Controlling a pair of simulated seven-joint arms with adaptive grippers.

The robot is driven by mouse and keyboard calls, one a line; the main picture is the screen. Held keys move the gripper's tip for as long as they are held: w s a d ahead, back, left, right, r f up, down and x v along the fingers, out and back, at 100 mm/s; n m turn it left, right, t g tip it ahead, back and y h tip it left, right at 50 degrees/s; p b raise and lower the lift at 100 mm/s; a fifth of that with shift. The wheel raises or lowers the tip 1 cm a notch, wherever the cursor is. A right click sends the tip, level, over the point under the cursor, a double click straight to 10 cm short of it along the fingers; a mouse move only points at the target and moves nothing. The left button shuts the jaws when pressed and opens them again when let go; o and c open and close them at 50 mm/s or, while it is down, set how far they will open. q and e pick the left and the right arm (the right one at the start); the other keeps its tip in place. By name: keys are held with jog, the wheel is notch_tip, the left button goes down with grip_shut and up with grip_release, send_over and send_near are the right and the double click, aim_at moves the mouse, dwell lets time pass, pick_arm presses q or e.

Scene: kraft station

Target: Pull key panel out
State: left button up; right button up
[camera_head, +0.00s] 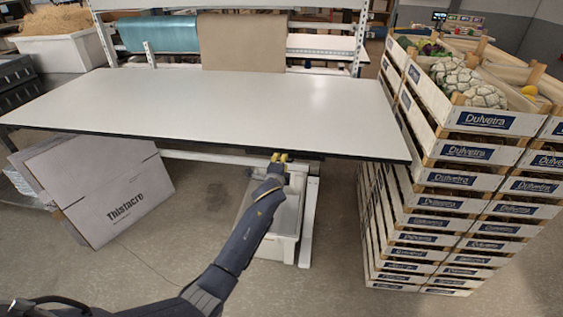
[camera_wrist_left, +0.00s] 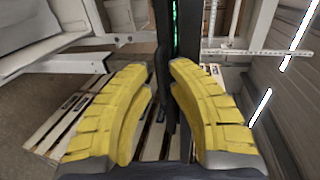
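The key panel is a thin dark strip (camera_wrist_left: 165,45) with green lit marks in the left wrist view, where it runs upright between the fingers. In the head view it is hard to make out, a dark part under the table's front edge. My left gripper (camera_head: 279,157) is at that edge from below, its yellow fingertips close together. In the left wrist view the fingers (camera_wrist_left: 162,85) lie on either side of the strip's near end. Whether they press on it I cannot tell. My right gripper is not in view.
The white table (camera_head: 230,105) is bare. A Thistacre carton (camera_head: 110,190) leans under its left side. A pale bin (camera_head: 285,225) stands below my left gripper beside a table leg (camera_head: 309,215).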

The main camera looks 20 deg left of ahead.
pick_arm(q)
jog(key=shift+w+a+f, duration=0.1)
jog(key=shift+w, duration=0.35)
grip_shut()
dwell(0.3)
